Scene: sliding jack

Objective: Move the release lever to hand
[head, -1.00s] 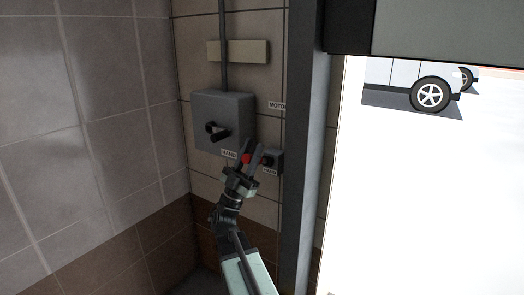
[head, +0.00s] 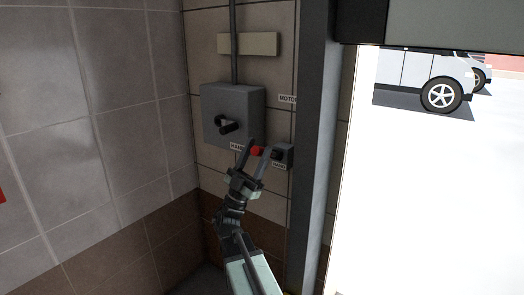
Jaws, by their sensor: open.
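The release lever shows as a red grip (head: 256,150) at the left of a small dark grey housing (head: 285,156) low on the tiled wall. A label reading "HAND" sits below the housing, and a "MOTOR" label (head: 288,99) is higher up. My gripper (head: 259,147) is open, pointing up at the wall, with its fingers on either side of the red grip in the picture. My fingers partly cover the lever, so I cannot tell whether they touch it or how far off they are.
A grey box (head: 233,105) with a black crank handle (head: 229,126) is up and left of the lever, with a conduit above. A beige plate (head: 249,44) is higher. A grey door post (head: 318,150) stands close on the right, beside a bright opening with a vehicle (head: 430,80).

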